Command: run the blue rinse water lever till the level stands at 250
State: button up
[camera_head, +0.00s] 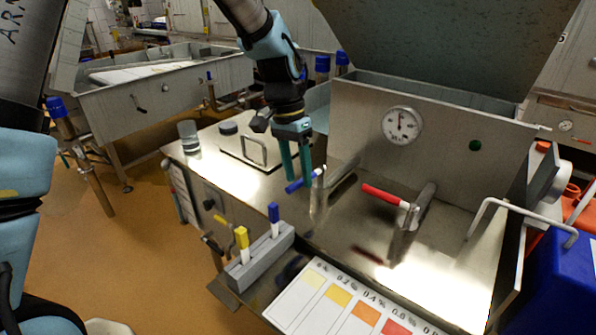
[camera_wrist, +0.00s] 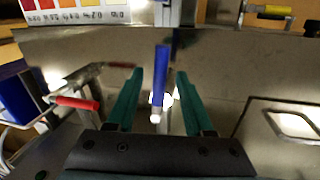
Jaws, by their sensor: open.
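The blue lever (camera_head: 304,180) sits on a metal tap on the steel worktop, left of the red lever. In the wrist view the blue lever (camera_wrist: 162,70) shows between my two green fingers, with a gap on each side. My gripper (camera_head: 296,178) is open and points down at the lever; whether a finger touches it I cannot tell. The red lever (camera_head: 385,196) also shows in the wrist view (camera_wrist: 77,103). A round dial gauge (camera_head: 402,125) is on the panel behind; its numbers are too small to read. No water level is clearly visible.
A grey rack (camera_head: 262,258) with blue-topped and yellow-topped pieces stands at the front. A colour chart (camera_head: 345,305) lies at the front edge. A handled lid (camera_head: 238,158) and a glass jar (camera_head: 188,136) are at left. A bent metal handle (camera_head: 520,215) stands at right.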

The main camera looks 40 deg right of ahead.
jog(key=shift+f, duration=0.15)
grip_shut()
dwell(0.4)
dwell(1.0)
